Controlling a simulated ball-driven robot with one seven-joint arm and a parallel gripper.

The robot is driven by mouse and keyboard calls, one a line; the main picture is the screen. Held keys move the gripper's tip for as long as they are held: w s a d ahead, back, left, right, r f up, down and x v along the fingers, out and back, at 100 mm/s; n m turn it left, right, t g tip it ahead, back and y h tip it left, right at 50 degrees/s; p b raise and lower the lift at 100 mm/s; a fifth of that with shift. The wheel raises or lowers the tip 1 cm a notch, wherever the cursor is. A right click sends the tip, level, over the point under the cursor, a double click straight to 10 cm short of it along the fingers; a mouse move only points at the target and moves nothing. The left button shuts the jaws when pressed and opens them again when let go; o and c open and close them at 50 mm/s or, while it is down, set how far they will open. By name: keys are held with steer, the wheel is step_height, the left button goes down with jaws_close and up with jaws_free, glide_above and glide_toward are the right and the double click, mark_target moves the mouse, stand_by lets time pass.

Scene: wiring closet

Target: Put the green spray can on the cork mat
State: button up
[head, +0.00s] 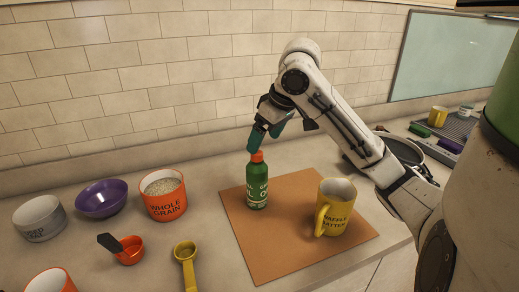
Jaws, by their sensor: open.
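The green spray can (257,187), with an orange cap, stands upright on the cork mat (279,253), near the mat's left side. My gripper (266,139) is open with teal fingers just above and behind the can's cap. The tip of one finger appears right beside the cap; I cannot tell if they touch. The can's base rests on the mat, and nothing is between the fingers that I can see.
A yellow mug (332,210) stands on the mat's right part. An orange tub of grain (164,195), a purple bowl (101,198), a grey bowl (39,218), an orange scoop (130,251) and a yellow spoon (186,264) lie to the left. A dark pan (408,152) is behind my arm.

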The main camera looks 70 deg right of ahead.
steer(key=shift+v, duration=1.9)
